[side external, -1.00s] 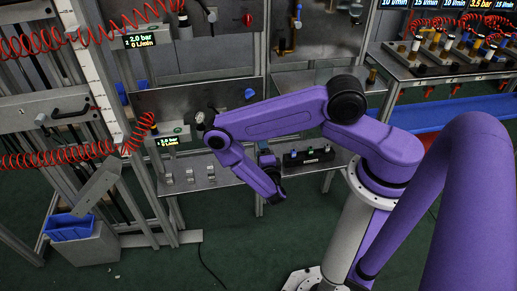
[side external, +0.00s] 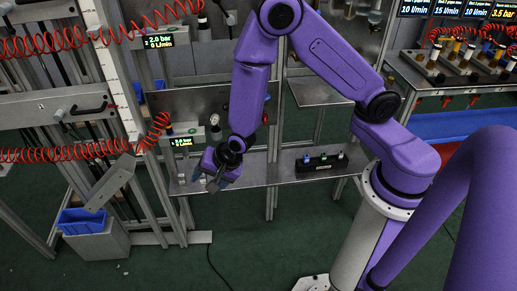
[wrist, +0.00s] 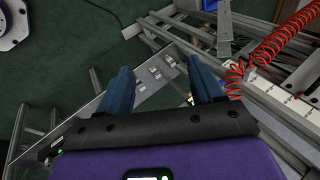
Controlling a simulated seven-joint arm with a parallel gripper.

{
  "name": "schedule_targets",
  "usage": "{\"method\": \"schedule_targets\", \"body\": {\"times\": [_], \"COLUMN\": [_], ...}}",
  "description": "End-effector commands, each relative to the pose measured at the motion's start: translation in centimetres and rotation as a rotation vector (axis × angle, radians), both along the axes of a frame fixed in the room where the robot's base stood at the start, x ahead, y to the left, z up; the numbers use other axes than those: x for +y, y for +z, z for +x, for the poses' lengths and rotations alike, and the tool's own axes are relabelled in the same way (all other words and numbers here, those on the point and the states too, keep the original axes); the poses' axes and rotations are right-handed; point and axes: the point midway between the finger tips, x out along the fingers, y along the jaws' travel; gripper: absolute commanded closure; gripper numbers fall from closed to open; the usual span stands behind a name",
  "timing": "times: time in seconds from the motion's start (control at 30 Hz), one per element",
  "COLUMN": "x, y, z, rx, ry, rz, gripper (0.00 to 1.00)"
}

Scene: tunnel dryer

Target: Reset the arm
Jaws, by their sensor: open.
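My gripper (side external: 215,184) is at the end of the purple arm, over the left part of a narrow metal shelf (side external: 285,176) in the side view. It points down and slightly left. In the wrist view my gripper (wrist: 164,82) shows two blue fingers spread apart with nothing held between them. Several small metal clips (wrist: 155,73) on the shelf show in the gap beyond the fingers. I cannot tell the exact height of the fingertips above the shelf.
A black block with knobs (side external: 321,162) sits on the shelf right of my gripper. A pressure display (side external: 182,142) and red coiled hoses (side external: 150,130) are behind and left. A blue bin (side external: 82,221) stands lower left. The green floor in front is open.

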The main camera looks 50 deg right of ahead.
Motion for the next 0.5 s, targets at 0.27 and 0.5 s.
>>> {"method": "schedule_targets", "body": {"times": [0.27,0.5], "x": [2.7,0.1], "y": [7.8,13.3], "z": [-8.3,-16.0], "rx": [0.094,0.112], "ry": [0.638,1.190], "rz": [-0.094,-0.241], "gripper": [0.34,0.34]}}
